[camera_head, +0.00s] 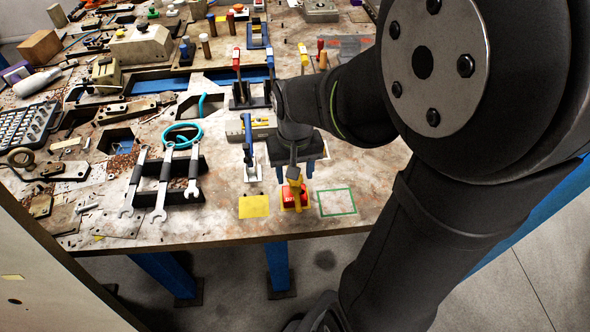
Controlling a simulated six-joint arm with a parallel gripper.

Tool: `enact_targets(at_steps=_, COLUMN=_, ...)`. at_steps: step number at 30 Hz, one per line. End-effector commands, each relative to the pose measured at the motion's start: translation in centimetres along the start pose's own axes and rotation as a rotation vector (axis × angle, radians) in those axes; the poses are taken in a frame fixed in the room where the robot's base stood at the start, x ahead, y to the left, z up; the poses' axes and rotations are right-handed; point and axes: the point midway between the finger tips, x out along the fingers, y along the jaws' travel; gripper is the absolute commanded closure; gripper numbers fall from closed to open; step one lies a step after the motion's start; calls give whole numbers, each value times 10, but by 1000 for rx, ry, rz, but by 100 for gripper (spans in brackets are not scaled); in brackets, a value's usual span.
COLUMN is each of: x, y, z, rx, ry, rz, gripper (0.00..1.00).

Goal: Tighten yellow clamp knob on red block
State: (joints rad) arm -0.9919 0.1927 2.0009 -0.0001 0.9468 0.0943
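The red block (287,203) lies near the front edge of the workbench, with some white lettering on its face. The yellow clamp knob (296,194) is an upright yellow piece at the block, overlapping it in this view. My gripper (296,176) hangs from the dark wrist just behind and above the block, pointing down. Blue finger-like parts show below its dark body, close to the block. The gripper's body and the narrow view hide whether its fingers touch the knob, and their opening is unclear.
A yellow square (254,207) lies left of the block and a green-outlined square (337,202) lies right of it. A blue-handled toggle clamp (249,150) stands close left of my gripper. Wrenches (163,185) lie farther left. The bench's front edge is near.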

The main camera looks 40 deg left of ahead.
Motion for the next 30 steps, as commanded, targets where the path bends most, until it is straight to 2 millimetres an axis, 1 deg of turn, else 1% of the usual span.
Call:
enact_targets(at_steps=4, x=-4, y=0, z=0, rx=0, ry=0, rz=0, gripper=49)
enact_targets(at_steps=8, x=-20, y=0, z=-1, rx=0, ry=5, rz=-1, gripper=49)
enact_targets(at_steps=11, x=-41, y=0, z=-1, rx=0, ry=6, rz=-1, gripper=49)
enact_targets(at_steps=21, x=-124, y=0, z=-1, rx=0, ry=6, rz=-1, gripper=49)
enact_targets(at_steps=24, x=-144, y=0, z=0, rx=0, ry=5, rz=0, gripper=49)
enact_targets(at_steps=27, x=-159, y=0, z=-1, rx=0, ry=3, rz=0, gripper=49)
enact_targets(at_steps=30, x=-169, y=0, z=0, rx=0, ry=2, rz=0, gripper=49)
